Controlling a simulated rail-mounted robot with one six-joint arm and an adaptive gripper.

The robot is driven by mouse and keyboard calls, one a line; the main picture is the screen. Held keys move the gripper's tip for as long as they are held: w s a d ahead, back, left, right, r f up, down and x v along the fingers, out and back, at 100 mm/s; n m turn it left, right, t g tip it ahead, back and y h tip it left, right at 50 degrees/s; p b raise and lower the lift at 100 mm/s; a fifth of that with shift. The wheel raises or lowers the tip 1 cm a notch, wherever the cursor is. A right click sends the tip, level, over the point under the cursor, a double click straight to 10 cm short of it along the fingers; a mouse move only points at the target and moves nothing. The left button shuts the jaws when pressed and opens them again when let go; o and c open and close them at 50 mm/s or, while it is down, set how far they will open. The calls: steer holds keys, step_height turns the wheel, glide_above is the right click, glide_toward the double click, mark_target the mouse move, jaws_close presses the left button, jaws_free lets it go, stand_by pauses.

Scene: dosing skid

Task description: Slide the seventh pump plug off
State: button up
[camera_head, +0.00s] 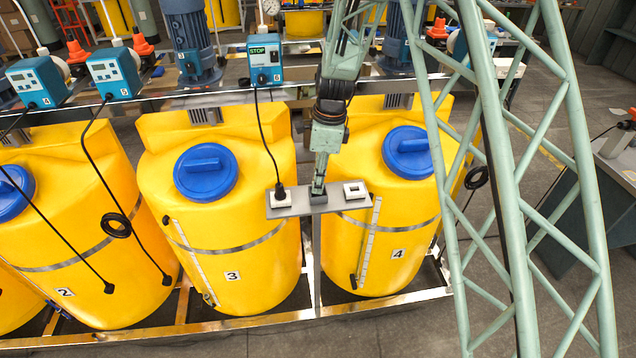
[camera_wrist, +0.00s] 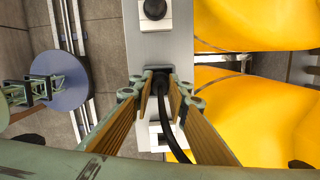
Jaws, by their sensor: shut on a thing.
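A grey socket plate (camera_head: 302,205) is fixed in front of the yellow tanks 3 and 4. My gripper (camera_head: 318,196) reaches down to its middle and is shut on a black plug (camera_wrist: 160,74); a black cable (camera_wrist: 170,125) curves from it toward the wrist camera. The fingers hide most of this plug, and I cannot tell whether it is fully seated. Left of the gripper, another black plug (camera_head: 280,191) sits in a white socket, its cable rising to the blue pump box with the STOP sign (camera_head: 265,62). A white socket (camera_head: 355,190) at the right end looks free of a plug.
Tank 3 (camera_head: 225,240) and tank 4 (camera_head: 385,240), with blue lids, stand close behind the plate. Two loose cables with black ends hang at left, one ending in a plug (camera_head: 109,288). A green lattice frame (camera_head: 520,200) rises at right. Open floor lies in front.

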steer(key=shift+r+p, duration=1.45)
steer(key=shift+r, duration=1.15)
